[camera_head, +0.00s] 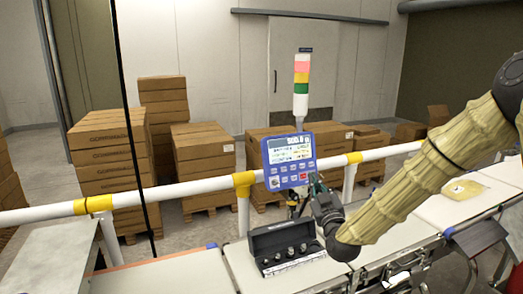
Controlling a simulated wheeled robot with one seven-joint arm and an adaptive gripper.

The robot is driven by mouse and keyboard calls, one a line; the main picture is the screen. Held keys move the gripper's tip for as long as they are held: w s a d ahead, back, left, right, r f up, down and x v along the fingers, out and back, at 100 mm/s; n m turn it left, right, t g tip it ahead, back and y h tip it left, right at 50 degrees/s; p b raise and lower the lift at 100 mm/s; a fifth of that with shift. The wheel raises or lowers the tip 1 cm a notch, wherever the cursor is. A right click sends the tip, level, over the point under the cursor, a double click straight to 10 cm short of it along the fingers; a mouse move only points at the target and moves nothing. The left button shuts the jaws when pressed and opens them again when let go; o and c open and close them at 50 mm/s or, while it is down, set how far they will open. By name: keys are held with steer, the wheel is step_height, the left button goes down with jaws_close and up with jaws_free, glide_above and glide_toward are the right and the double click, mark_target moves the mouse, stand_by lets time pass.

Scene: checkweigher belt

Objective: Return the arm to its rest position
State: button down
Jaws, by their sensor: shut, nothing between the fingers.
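My arm (430,170) reaches in from the right edge, wrapped in a yellowish sleeve, and bends down to a dark wrist over the belt line. My gripper (316,182) is shut and empty, just in front of the lower right of the blue indicator panel (272,184). I cannot tell whether its tips touch the panel. The panel has a lit display and rows of buttons. A black open case (262,241) with several small metal weights stands on the belt below and left of my gripper.
A white rail (185,190) with yellow joints runs behind the belt. A signal tower (301,88) rises above the panel. Stacked cartons (100,150) stand behind the rail. A tan packet (466,189) lies on the belt (425,215) at right. A grey table (50,262) is at left.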

steer(key=s+f+m+g+b, duration=0.1)
steer(key=s+f+g+b, duration=0.3)
steer(key=f, duration=1.1)
steer(key=s+f+m+g+b, duration=0.15)
steer(key=s+f, duration=0.55)
steer(key=f, duration=0.8)
steer(key=s+f+g+b, duration=0.4)
steer(key=s+f, duration=0.1)
steer(key=f, duration=0.9)
steer(key=s+d+f+m+g+h+b, duration=0.2)
steer(key=s+f+g+b, duration=0.35)
steer(key=s+f, duration=1.2)
steer(key=s+d+f+g+b, duration=0.1)
steer(key=s+f+g, duration=0.1)
steer(key=s, duration=0.5)
steer(key=s+d+f+m+g+b, duration=0.1)
steer(key=s+f+g, duration=0.1)
steer(key=s+f, duration=0.2)
steer(key=s+d+f+m+g+h+b, duration=0.1)
steer(key=s+f, duration=0.3)
steer(key=s, duration=0.5)
steer(key=shift+s+d+g+b, duration=0.3)
steer(key=shift+d+g+b, duration=0.1)
steer(key=shift+d+b, duration=0.15)
steer(key=shift+f, duration=0.1)
